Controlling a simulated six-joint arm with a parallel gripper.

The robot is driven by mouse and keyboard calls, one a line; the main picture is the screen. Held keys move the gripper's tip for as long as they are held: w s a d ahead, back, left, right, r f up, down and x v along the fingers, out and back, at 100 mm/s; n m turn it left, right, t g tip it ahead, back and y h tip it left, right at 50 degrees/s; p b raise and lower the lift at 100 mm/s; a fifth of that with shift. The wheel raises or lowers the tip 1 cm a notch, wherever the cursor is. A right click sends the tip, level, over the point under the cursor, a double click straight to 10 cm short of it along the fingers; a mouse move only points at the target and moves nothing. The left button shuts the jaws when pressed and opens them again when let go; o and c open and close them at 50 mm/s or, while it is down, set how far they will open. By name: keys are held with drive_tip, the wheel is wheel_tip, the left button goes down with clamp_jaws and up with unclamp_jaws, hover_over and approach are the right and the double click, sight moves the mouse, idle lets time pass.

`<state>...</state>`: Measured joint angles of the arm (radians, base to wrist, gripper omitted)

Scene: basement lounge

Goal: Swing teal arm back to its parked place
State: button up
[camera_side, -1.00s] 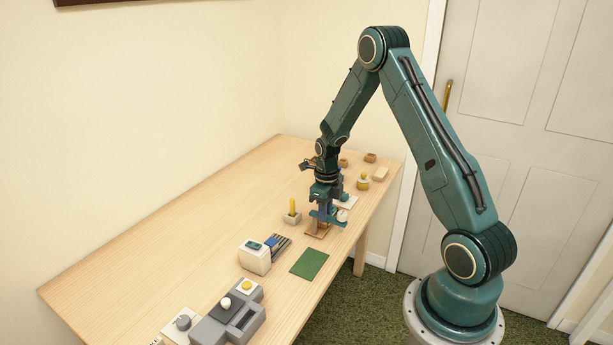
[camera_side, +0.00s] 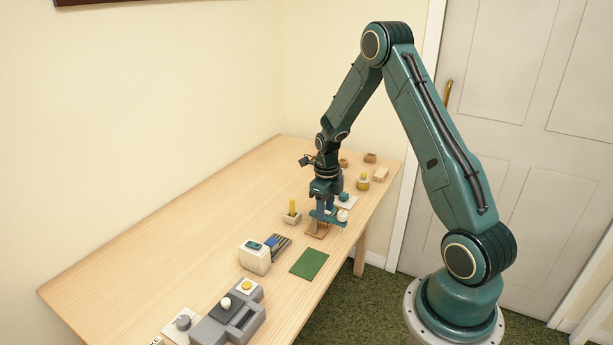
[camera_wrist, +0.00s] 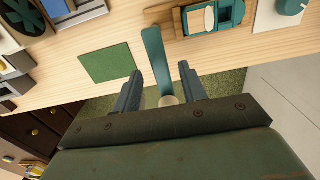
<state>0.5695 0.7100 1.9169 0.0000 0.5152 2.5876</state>
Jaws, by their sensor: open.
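The teal arm (camera_wrist: 152,50) is a flat bar with a pale round knob (camera_wrist: 169,100) at its near end. In the wrist view it runs between my two fingers, with the knob near the table's front edge. In the side view the teal arm (camera_side: 325,217) sits low over a brown wooden base (camera_side: 316,231), its pale knob (camera_side: 342,215) on the right. A teal and white fixture stands on the wooden base (camera_wrist: 180,24). My gripper (camera_wrist: 159,70) is open, one finger each side of the bar; contact cannot be told. In the side view my gripper (camera_side: 326,203) is directly above the base.
A green mat (camera_side: 310,263) lies in front, with a cream box (camera_side: 255,257) and a dark slotted tray (camera_side: 278,244) left of it. A yellow peg in a block (camera_side: 292,213) stands behind. A grey box (camera_side: 230,318) is at front left. The table's left rear is clear.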

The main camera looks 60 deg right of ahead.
wheel_tip(320, 180, up, 12)
drive_tip(key=shift+r, duration=0.25)
idle(0.3)
drive_tip(key=shift+a+r, duration=0.1)
drive_tip(key=s+a+r+n+t, duration=0.1)
drive_tip(key=s+a+r+n, duration=0.2)
drive_tip(key=a+r+n, duration=0.4)
drive_tip(key=s+a+r+n+t, duration=0.1)
drive_tip(key=s+a+r+n, duration=0.2)
drive_tip(key=a+r+n, duration=0.55)
drive_tip(key=s+a+n+t, duration=0.1)
drive_tip(key=s+a+n, duration=0.3)
drive_tip(key=n, duration=0.6)
drive_tip(key=s+a+n+t, duration=0.2)
drive_tip(key=s+a+n, duration=0.2)
drive_tip(key=s+n, duration=0.5)
drive_tip(key=shift+s+n+t, duration=0.15)
drive_tip(key=shift+n+t, duration=0.15)
drive_tip(key=shift+n, duration=0.55)
